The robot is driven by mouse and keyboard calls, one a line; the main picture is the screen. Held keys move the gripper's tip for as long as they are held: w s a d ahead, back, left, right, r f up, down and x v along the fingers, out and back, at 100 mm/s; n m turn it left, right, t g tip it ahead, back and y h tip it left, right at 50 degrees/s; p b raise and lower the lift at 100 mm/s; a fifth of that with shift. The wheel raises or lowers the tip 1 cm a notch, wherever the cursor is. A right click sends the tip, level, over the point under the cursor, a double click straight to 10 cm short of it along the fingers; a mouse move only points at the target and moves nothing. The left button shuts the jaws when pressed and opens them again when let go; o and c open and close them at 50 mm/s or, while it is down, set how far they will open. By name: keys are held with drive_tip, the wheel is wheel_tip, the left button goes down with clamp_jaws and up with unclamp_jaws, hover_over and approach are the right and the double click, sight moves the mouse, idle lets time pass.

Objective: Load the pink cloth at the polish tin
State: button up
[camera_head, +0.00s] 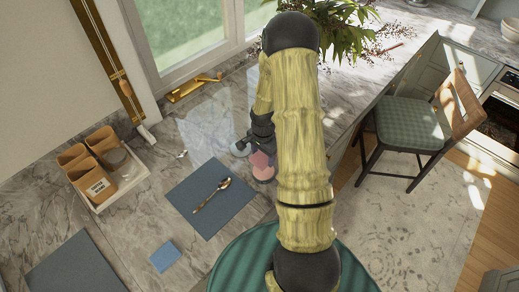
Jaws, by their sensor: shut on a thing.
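My gripper (264,166) is over the marble counter, right of the blue-grey mat, partly hidden by my arm. It is shut on the pink cloth (261,160), a small pink patch between its fingers. A small round grey thing (240,149) shows just left of the gripper; I cannot tell what it is. A round grey tin-like thing (115,157) sits in the white tray (119,197) at left, beside tan baskets; I cannot tell if it is the polish tin.
A spoon (212,194) lies on the blue-grey mat (190,196). A small blue square (165,256) and a dark mat (75,270) lie nearer. Tan baskets (101,186) fill much of the tray. A leafy plant (345,38) stands behind my arm. A chair (412,126) stands right.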

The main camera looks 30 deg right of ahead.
drive_tip(key=shift+s+r, duration=0.1)
drive_tip(key=shift+s, duration=0.1)
drive_tip(key=shift+w+f+b, duration=0.1)
drive_tip(key=shift+f+b, duration=1.95)
drive_tip(key=shift+f, duration=1)
drive_tip(key=shift+f, duration=0.3)
drive_tip(key=shift+a+f+b, duration=0.1)
drive_tip(key=shift+f+b, duration=0.15)
drive_tip(key=shift+b, duration=0.2)
idle(0.3)
drive_tip(key=shift+r+p, duration=2.45)
drive_tip(key=shift+r, duration=1.15)
